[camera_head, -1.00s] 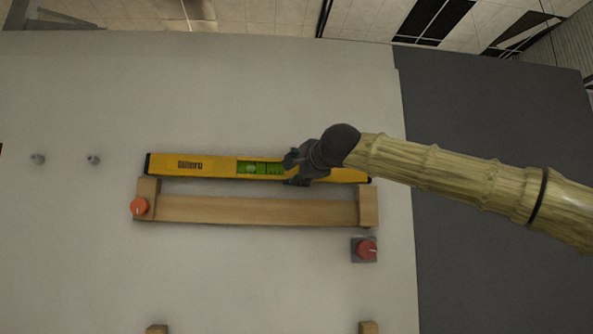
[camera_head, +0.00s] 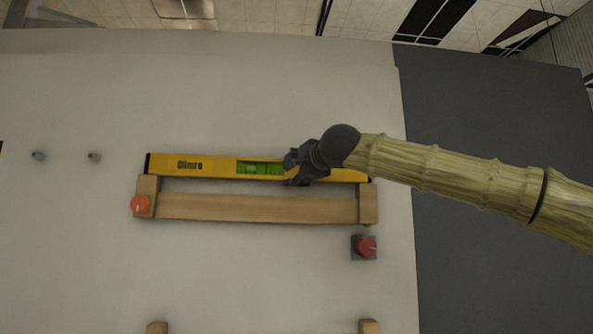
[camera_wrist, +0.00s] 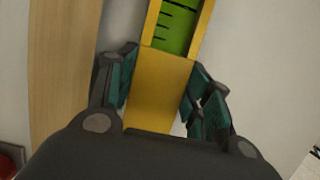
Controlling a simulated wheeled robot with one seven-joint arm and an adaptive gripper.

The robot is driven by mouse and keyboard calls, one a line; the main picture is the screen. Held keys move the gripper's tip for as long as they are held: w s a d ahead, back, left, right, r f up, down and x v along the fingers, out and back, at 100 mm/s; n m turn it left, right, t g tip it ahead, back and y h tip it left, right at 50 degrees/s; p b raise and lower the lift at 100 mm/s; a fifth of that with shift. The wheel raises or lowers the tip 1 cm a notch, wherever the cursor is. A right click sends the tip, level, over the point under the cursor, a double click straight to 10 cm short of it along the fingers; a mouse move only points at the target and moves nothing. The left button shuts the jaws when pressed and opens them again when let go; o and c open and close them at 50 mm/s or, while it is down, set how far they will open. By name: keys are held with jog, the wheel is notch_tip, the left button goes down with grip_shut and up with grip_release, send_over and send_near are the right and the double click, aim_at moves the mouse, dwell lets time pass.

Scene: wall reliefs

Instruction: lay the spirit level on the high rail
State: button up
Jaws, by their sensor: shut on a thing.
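The spirit level (camera_head: 215,166) is a long yellow bar with black ends and a green vial. In the head view it lies level along the upper side of the wooden high rail (camera_head: 255,209), close to the rail's two end blocks; whether it touches them I cannot tell. My gripper (camera_head: 292,167) is shut on the level right of the vial. In the wrist view the two fingers (camera_wrist: 160,88) stand either side of the yellow body (camera_wrist: 158,95), with the green vial beyond them. The rail (camera_wrist: 62,70) runs alongside at the left. The part of the level behind my gripper is hidden.
An orange knob (camera_head: 140,204) sits on the rail's left block. A red knob on a grey plate (camera_head: 366,247) is below the right block. Two grey pegs (camera_head: 94,157) stand at the left. Tops of two more wooden blocks (camera_head: 157,327) show at the bottom edge. The wall above the level is clear.

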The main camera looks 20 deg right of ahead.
jog(key=shift+f, duration=0.1)
dwell(0.3)
jog(key=o, duration=1.1)
jog(key=shift+f, duration=0.1)
jog(key=s, duration=1.2)
jog(key=shift+d, duration=0.15)
